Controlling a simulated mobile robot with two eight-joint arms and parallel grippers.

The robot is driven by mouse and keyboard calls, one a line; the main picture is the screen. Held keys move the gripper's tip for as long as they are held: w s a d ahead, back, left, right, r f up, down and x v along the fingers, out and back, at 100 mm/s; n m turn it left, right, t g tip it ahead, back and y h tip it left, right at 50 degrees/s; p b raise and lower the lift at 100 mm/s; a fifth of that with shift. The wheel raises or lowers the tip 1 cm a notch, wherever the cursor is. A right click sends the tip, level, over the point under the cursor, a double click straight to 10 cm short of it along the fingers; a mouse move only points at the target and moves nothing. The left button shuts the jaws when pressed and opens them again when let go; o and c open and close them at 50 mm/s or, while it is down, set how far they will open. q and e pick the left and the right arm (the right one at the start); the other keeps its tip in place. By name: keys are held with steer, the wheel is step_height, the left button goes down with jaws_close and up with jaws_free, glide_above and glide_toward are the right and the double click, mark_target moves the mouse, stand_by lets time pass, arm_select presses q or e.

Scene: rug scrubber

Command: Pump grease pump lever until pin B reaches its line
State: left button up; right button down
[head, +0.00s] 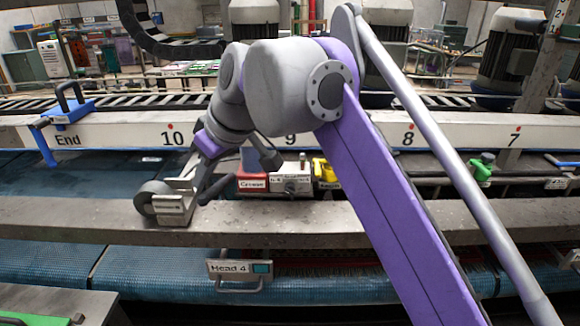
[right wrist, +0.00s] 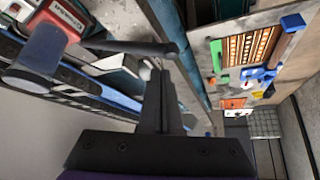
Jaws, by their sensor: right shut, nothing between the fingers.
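The grease pump has a red box (head: 252,182) labelled "Grease" behind the grey rail. It also shows at the upper left of the right wrist view (right wrist: 66,16). A dark bar (right wrist: 130,47), seemingly the pump lever, crosses just beyond my fingertips in that view; a dark handle (head: 216,188) shows left of the red box in the head view. My right gripper (right wrist: 160,72) is shut and empty, its fingertips close to the bar; I cannot tell whether they touch. My wrist hides part of the pump. I cannot make out pin B or its line. My left gripper is out of view.
A grey roller on a bracket (head: 172,208) stands on the rail (head: 90,213) left of the pump. A metal block (head: 291,184) and a yellow part (head: 325,171) sit right of it. A "Head 4" handle (head: 240,270) hangs below. A tool board (right wrist: 245,50) shows in the wrist view.

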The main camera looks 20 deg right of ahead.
stand_by(0.3)
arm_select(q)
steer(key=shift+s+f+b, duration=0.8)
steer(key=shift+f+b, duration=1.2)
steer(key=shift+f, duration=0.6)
arm_select(e)
steer(key=shift+f, duration=3.95)
step_height(320, 180, up, 10)
steer(key=p, duration=0.7)
steer(key=shift+f, duration=0.1)
steer(key=shift+w+r+p, duration=0.1)
steer(key=shift+r+p, duration=0.2)
steer(key=shift+p, duration=0.05)
steer(key=shift+f, duration=0.15)
steer(key=shift+s, duration=0.2)
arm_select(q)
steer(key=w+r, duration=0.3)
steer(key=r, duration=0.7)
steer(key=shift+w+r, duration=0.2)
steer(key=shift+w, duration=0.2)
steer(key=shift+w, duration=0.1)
arm_select(e)
steer(key=shift+w, duration=0.15)
